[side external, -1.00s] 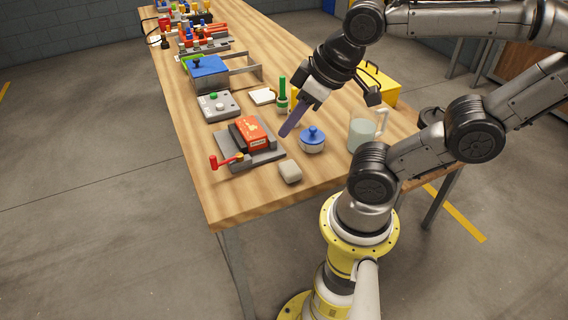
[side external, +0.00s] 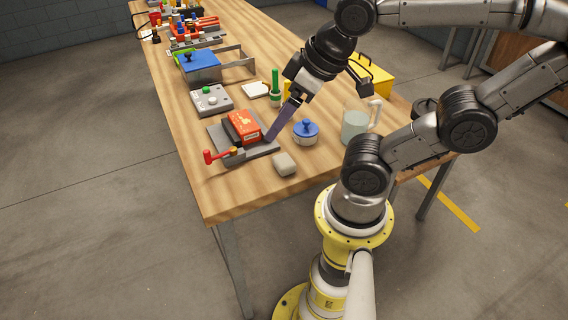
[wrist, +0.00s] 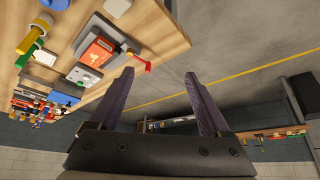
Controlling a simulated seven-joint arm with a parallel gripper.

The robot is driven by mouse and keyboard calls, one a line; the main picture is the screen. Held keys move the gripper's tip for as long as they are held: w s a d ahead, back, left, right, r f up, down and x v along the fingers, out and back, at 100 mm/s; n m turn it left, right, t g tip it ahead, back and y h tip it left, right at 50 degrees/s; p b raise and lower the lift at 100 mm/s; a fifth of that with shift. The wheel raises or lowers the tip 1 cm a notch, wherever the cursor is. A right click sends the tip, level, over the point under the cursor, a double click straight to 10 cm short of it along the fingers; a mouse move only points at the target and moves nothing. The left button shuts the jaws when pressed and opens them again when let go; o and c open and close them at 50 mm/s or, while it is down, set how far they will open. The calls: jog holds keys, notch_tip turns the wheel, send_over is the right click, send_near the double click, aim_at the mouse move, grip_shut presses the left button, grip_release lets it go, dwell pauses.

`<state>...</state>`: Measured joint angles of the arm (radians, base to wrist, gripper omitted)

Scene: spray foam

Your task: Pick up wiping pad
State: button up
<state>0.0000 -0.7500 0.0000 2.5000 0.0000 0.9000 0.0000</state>
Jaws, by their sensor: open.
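A small beige-grey block (side external: 284,164), which looks like the wiping pad, lies on the wooden table near its front edge. It also shows at the top of the wrist view (wrist: 117,7). My gripper (side external: 271,137) has long purple fingers and is above the table, behind and slightly left of the block in the side view, by the right side of the grey vise-like fixture. In the wrist view my gripper (wrist: 158,78) is open, with nothing between its fingers. The side view does not clearly show the fingertips' height.
The grey fixture (side external: 262,150) holds a red box (side external: 243,127) and has a red handle (side external: 212,156). A blue-lidded pot (side external: 305,132) and a glass jug (side external: 355,124) stand right of my fingers. A green-handled tool (side external: 275,88) stands behind. The table's front left corner is clear.

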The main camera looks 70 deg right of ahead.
jog(key=shift+o, duration=1.1)
